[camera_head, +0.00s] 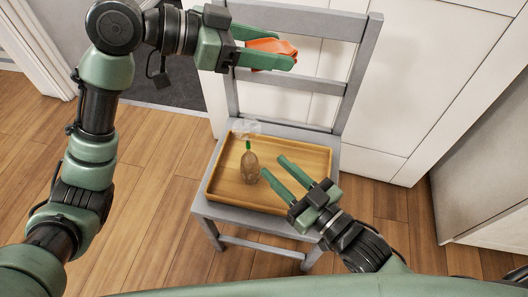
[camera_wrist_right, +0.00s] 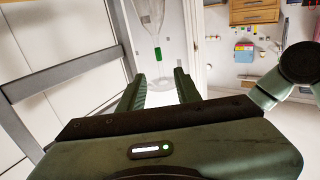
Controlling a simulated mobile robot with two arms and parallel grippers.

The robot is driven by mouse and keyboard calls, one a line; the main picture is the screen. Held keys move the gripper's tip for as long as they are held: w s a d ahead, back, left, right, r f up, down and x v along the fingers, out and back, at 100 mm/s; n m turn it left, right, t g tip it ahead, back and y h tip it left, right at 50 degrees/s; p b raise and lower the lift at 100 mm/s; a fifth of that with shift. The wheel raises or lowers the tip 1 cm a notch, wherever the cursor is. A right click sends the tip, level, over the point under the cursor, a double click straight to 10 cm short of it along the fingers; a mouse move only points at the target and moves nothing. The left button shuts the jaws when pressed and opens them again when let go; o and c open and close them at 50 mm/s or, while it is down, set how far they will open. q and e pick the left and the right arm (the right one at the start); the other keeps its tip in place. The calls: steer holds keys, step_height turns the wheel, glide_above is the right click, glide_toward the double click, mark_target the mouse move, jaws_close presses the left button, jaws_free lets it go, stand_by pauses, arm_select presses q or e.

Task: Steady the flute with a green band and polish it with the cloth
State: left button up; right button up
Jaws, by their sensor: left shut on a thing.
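The flute with a green band (camera_head: 249,166) stands upside down in the tray (camera_head: 298,154), its bowl down and its clear foot up. The green band is on the stem. In the right wrist view, which looks turned over, the flute (camera_wrist_right: 157,54) shows between and beyond the fingertips. My right gripper (camera_head: 274,168) is open and empty, its fingers pointing at the flute from the right, apart from it. My left gripper (camera_head: 294,50) is shut on the orange cloth (camera_head: 270,47), held high near the chair back, away from the flute. The cloth is partly hidden by the fingers.
The wooden tray rests on the seat of a grey chair (camera_head: 232,211). The chair's slatted back (camera_head: 300,20) rises behind it, close to my left gripper. White panels (camera_head: 440,90) stand behind and right. The wooden floor (camera_head: 150,200) is clear on the left.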

mark_target(249, 152)
steer(key=x, duration=1)
steer(key=shift+w+a, duration=0.2)
steer(key=shift+w, duration=0.1)
jaws_close()
stand_by(0.9)
steer(key=shift+c, duration=1.4)
jaws_free()
